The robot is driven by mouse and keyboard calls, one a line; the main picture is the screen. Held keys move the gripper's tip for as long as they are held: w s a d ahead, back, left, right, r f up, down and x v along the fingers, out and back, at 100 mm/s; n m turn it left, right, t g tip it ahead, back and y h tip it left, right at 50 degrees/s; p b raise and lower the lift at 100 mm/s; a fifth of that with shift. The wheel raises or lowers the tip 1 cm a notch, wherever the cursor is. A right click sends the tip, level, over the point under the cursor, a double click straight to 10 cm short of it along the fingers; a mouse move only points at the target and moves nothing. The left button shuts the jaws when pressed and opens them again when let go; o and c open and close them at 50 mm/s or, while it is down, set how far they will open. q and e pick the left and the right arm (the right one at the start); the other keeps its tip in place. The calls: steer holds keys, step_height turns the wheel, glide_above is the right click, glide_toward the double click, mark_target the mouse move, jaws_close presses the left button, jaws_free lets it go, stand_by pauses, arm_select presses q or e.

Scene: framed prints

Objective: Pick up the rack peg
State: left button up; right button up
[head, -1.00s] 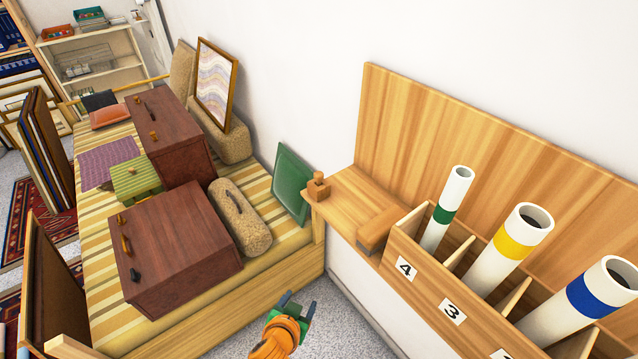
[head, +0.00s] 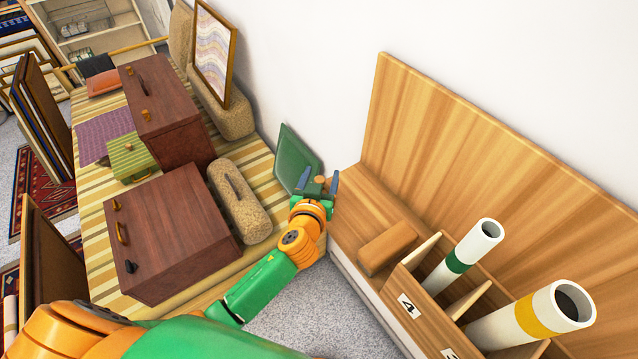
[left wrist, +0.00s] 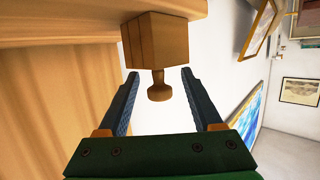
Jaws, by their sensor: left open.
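The rack peg (left wrist: 158,92), a small wooden piece with a round knob, sticks out from a wooden block (left wrist: 156,40) at the end of the rack (head: 365,205). My left gripper (left wrist: 160,74) is open, with one finger on each side of the peg and gaps to both fingers in the left wrist view. My right gripper is in neither view.
The rack holds a loose wooden block (head: 387,248) and white tubes with a green band (head: 463,257) and a yellow band (head: 535,318). A green panel (head: 297,158) leans close behind the gripper. Brown cases (head: 165,235) lie on the striped bench to the left.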

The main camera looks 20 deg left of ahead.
arm_select(q)
steer(key=shift+f+x, duration=0.2)
steer(key=shift+x, duration=0.8)
steer(key=shift+c, duration=0.5)
steer(key=shift+s+r, duration=0.25)
steer(key=shift+s, duration=0.15)
jaws_close()
steer(key=shift+w+f, duration=0.1)
steer(key=shift+w, duration=0.05)
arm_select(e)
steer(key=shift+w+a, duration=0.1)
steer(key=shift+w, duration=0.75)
